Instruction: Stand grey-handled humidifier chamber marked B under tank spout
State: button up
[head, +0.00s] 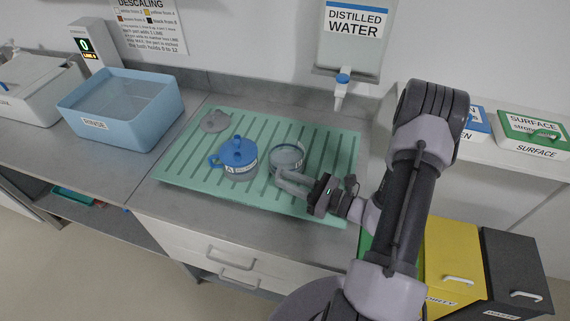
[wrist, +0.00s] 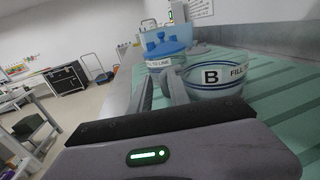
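The clear humidifier chamber marked B (head: 287,156) stands upright and lidless on the green draining mat. In the wrist view its B label (wrist: 211,77) faces me. My gripper (head: 281,181) is low at the chamber's front side, with its fingers (wrist: 160,88) spread apart beside the wall. I cannot make out the grey handle separately from the grey fingers, nor whether it lies between them. The distilled water tank (head: 352,40) hangs on the wall behind, its blue-topped white spout (head: 341,88) above the back of the counter, right of the chamber.
A blue-lidded, blue-handled chamber (head: 238,154) stands just left of chamber B. A grey lid (head: 215,121) lies at the mat's back left. The blue rinse tub (head: 122,112) is further left. The mat (head: 320,145) is clear right of chamber B.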

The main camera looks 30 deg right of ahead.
jog(key=x, duration=0.2)
jog(key=b+x, duration=0.1)
jog(key=x, duration=0.3)
jog(key=shift+w+f, duration=0.35)
grip_shut()
dwell(1.0)
